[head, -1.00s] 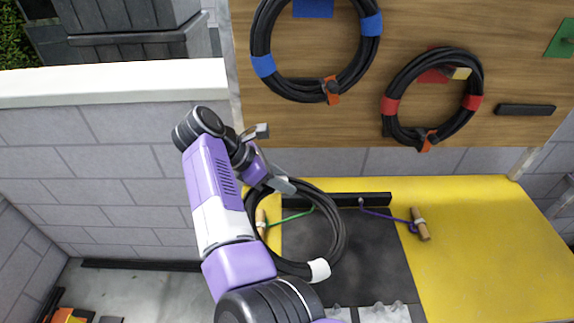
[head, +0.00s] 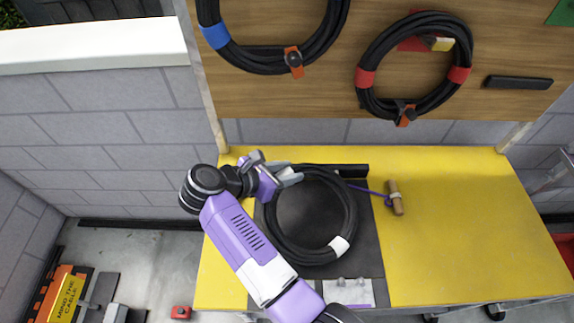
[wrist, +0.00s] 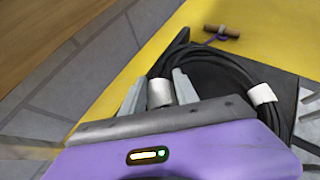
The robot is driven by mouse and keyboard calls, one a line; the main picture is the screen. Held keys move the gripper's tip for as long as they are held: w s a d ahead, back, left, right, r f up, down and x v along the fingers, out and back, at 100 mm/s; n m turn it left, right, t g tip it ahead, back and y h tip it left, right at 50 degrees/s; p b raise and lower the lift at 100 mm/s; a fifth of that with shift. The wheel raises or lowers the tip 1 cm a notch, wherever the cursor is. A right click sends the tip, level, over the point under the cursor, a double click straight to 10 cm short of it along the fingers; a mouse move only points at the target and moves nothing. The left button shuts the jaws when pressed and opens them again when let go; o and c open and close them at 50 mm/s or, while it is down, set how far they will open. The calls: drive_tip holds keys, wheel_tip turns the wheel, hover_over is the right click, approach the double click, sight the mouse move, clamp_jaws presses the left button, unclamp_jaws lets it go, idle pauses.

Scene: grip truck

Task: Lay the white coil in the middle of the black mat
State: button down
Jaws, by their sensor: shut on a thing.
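The white coil (head: 352,215) is a ring of black cable with white bands. In the head view it is over the black mat (head: 370,252), with bare mat showing inside the ring. My gripper (head: 290,175) is shut on the coil's far left side. In the wrist view, my gripper (wrist: 176,88) has a finger on each side of a white band (wrist: 160,92), and another white band (wrist: 262,93) shows to the right. I cannot tell whether the coil touches the mat.
A black bar (head: 352,171) lies along the mat's back edge. A wooden toggle (head: 396,198) with a purple cord is right of the mat. The yellow bench (head: 470,230) is clear on the right. A red-banded coil (head: 364,78) hangs on the board behind.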

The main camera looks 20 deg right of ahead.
sight(288, 197)
drive_tip(key=shift+s+d+f+b, duration=0.1)
drive_tip(key=shift+f+b, duration=2.55)
drive_tip(key=shift+f, duration=2)
drive_tip(key=c, duration=0.9)
unclamp_jaws()
drive_tip(key=shift+o, duration=0.2)
drive_tip(key=b+v, duration=0.2)
drive_tip(key=v, duration=0.6)
